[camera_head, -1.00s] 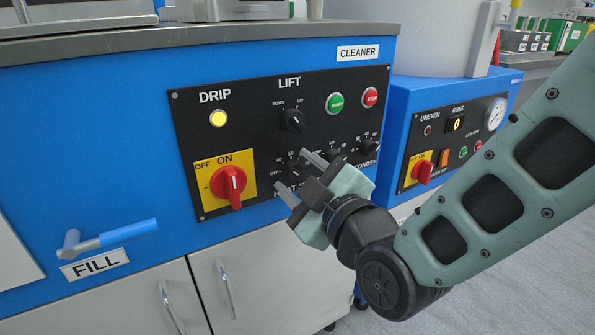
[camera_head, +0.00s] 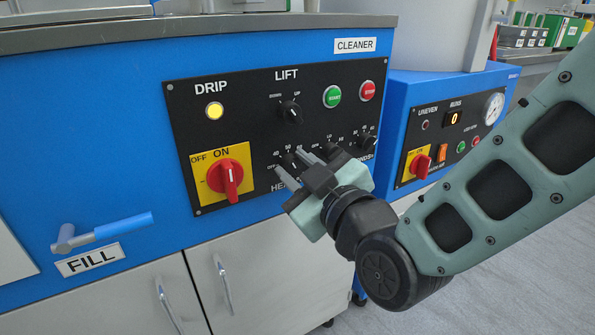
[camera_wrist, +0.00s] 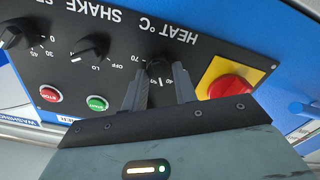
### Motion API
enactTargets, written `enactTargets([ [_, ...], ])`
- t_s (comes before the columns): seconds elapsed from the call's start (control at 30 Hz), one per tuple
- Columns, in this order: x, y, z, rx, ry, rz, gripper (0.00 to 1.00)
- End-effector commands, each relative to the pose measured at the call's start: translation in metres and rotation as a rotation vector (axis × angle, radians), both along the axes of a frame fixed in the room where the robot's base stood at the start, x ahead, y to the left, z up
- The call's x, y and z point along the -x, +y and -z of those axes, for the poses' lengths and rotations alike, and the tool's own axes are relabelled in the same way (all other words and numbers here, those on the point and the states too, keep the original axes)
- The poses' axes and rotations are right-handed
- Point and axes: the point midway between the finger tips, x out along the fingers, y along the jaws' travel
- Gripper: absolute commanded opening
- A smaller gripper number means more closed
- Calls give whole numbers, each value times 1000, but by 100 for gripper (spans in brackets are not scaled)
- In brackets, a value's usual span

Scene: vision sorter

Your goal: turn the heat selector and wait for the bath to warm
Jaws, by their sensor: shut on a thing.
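The heat selector (camera_head: 288,160) is a small black knob low on the black panel of the blue cleaner (camera_head: 100,110). The selector also shows in the wrist view (camera_wrist: 158,72), with a white pointer line, under the upside-down HEAT °C label. My gripper (camera_head: 292,164) is shut on the selector, one finger on each side. In the wrist view my gripper (camera_wrist: 160,88) has its fingers around the knob and hides part of its scale. The bath itself is not clearly seen.
On the panel are a lit yellow DRIP lamp (camera_head: 214,111), the LIFT knob (camera_head: 290,112), green start (camera_head: 332,96) and red stop (camera_head: 368,91) buttons, and a red switch (camera_head: 230,181) at ON. A FILL lever (camera_head: 110,230) sticks out at lower left. Another blue machine (camera_head: 400,115) stands right.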

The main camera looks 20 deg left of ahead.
Motion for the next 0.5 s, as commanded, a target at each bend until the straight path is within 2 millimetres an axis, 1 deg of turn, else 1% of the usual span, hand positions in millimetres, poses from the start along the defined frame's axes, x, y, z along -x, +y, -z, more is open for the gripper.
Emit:
enactTargets([
  [0.2,-1,-1,1,-118,141,1,6],
  [0.5,-2,-2,1,-250,297,0,6],
])
